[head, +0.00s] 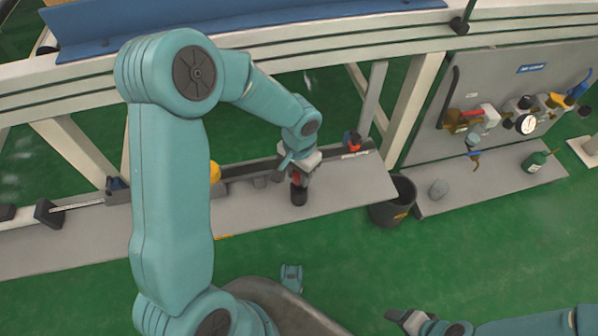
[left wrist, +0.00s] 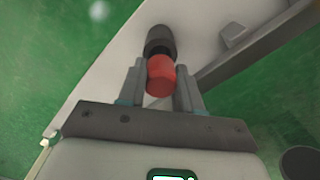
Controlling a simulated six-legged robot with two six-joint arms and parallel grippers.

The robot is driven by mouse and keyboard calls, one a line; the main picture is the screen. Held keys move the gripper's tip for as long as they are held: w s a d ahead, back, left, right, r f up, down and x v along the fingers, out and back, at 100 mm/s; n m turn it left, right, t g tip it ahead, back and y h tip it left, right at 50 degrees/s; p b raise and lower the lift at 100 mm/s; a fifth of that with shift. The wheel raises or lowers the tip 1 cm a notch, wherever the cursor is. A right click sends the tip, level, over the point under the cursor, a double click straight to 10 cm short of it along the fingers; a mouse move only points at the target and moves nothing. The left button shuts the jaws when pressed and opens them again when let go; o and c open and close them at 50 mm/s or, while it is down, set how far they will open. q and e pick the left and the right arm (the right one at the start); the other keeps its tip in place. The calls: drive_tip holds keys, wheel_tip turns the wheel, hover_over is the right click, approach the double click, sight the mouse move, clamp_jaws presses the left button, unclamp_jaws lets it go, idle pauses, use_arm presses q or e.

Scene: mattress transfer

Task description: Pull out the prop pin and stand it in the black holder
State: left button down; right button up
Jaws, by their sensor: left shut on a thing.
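My left gripper (head: 297,176) is shut on the red-topped prop pin (head: 296,178), above the grey bench. In the left wrist view the pin's red head (left wrist: 160,75) sits between the two fingers (left wrist: 160,85). The black holder (head: 298,195) stands on the bench directly below the gripper, and it shows just beyond the red head in the left wrist view (left wrist: 160,40). The pin's lower part is hidden, so I cannot tell how deep it sits in the holder. My right gripper (head: 408,318) is low at the bottom of the head view, away from the bench.
A grey rail runs along the bench behind the holder, with a red and black fitting (head: 352,141) near its right end. A dark bucket (head: 393,212) stands at the bench's right end. A panel with valves and a gauge (head: 527,124) is further right. Green floor lies in front.

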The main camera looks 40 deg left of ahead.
use_arm(q)
drive_tip(key=shift+f+b, duration=0.75)
drive_tip(key=shift+f, duration=0.15)
drive_tip(key=c, duration=0.7)
unclamp_jaws()
drive_tip(key=shift+r, duration=0.15)
wheel_tip(320, 180, up, 16)
drive_tip(key=p, duration=0.7)
drive_tip(key=shift+r, duration=0.1)
drive_tip(key=s+d+f+h, duration=0.2)
drive_tip(key=d+f, duration=0.3)
drive_tip(key=f, duration=0.2)
drive_tip(key=s+d+f+h, duration=0.1)
drive_tip(key=s+d+f, duration=0.2)
drive_tip(key=d+f, duration=0.35)
drive_tip(key=s+d+f+n+h, duration=0.1)
drive_tip(key=s+d+f+n, duration=0.25)
drive_tip(key=s+f, duration=0.6)
drive_tip(key=shift+m, duration=0.25)
wheel_tip(320, 180, up, 26)
drive_tip(key=p, duration=2.6)
drive_tip(key=shift+r+p, duration=0.1)
drive_tip(key=shift+p, duration=0.3)
